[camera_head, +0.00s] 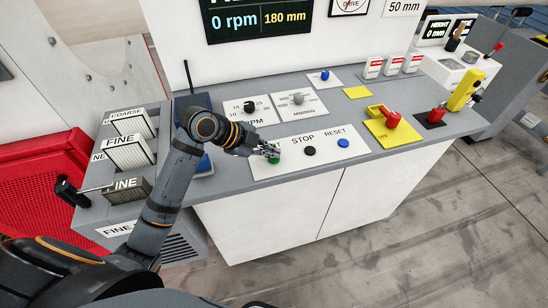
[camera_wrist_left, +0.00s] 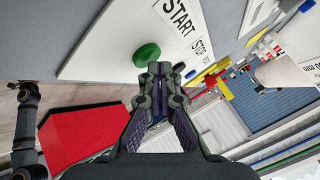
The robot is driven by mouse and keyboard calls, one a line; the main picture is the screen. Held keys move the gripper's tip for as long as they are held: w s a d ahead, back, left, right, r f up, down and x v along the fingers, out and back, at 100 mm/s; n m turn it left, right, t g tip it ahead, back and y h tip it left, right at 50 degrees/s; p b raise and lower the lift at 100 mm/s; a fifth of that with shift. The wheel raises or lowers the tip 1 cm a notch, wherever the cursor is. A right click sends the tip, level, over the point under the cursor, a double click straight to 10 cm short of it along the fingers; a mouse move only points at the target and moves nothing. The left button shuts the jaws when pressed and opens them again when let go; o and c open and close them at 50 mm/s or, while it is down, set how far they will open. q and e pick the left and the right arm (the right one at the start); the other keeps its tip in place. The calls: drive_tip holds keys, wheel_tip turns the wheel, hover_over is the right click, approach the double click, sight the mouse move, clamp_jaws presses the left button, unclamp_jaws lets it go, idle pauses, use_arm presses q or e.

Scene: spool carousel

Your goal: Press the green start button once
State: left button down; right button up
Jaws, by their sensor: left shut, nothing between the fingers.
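The green start button (camera_head: 274,160) sits at the left end of the white button plate (camera_head: 262,171), partly hidden by my left gripper (camera_head: 268,150) in the head view. In the left wrist view the round green button (camera_wrist_left: 147,54) stands out from the plate, beside the word START. My left gripper (camera_wrist_left: 160,68) is shut and empty, its fingertips right by the button's edge. I cannot tell whether they touch it. My right gripper is not in view.
A black stop button (camera_head: 310,151) and a blue reset button (camera_head: 343,143) sit to the right on the same plate. Two dials (camera_head: 249,106) are behind. A yellow plate with a red knob (camera_head: 393,120) is further right. The display (camera_head: 258,20) reads 0 rpm.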

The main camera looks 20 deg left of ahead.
sight(271, 159)
use_arm(q)
drive_tip(key=shift+f, duration=0.4)
idle(0.4)
drive_tip(key=shift+r, duration=0.15)
drive_tip(key=shift+r+p, duration=0.5)
drive_tip(key=shift+r, duration=0.2)
wheel_tip(271, 159, up, 5)
drive_tip(key=p, duration=0.4)
drive_tip(key=shift+p, duration=0.3)
